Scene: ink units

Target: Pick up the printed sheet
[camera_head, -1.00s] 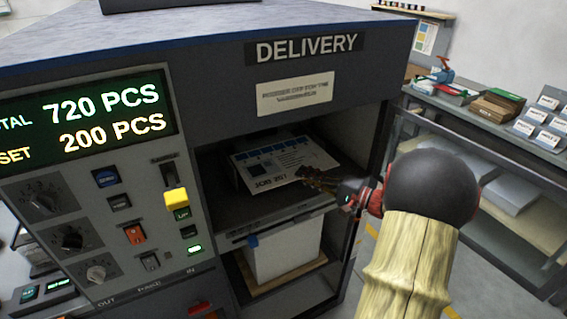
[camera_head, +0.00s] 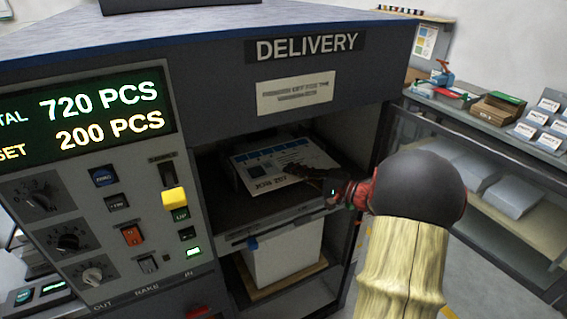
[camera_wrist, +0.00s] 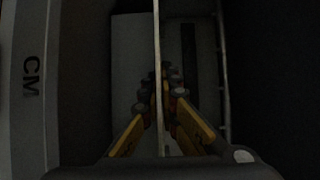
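The printed sheet (camera_head: 270,165), white with blue blocks and dark lettering, lies nearly flat in the delivery opening in the head view. My gripper (camera_head: 305,172) reaches in from the right, with its dark fingers at the sheet's right part. In the dim wrist view, the yellow-sided fingers of my gripper (camera_wrist: 165,85) lie close together on either side of a thin pale upright line (camera_wrist: 157,40), which looks like the sheet seen edge-on. Whether the fingertips touch it is too dark to tell.
The delivery opening has a dark shelf and side walls close around my gripper. A white stack (camera_head: 285,255) stands in the bay below. The control panel (camera_head: 110,220) is on the left. A side bench (camera_head: 480,115) with boxes and cards stands at the right.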

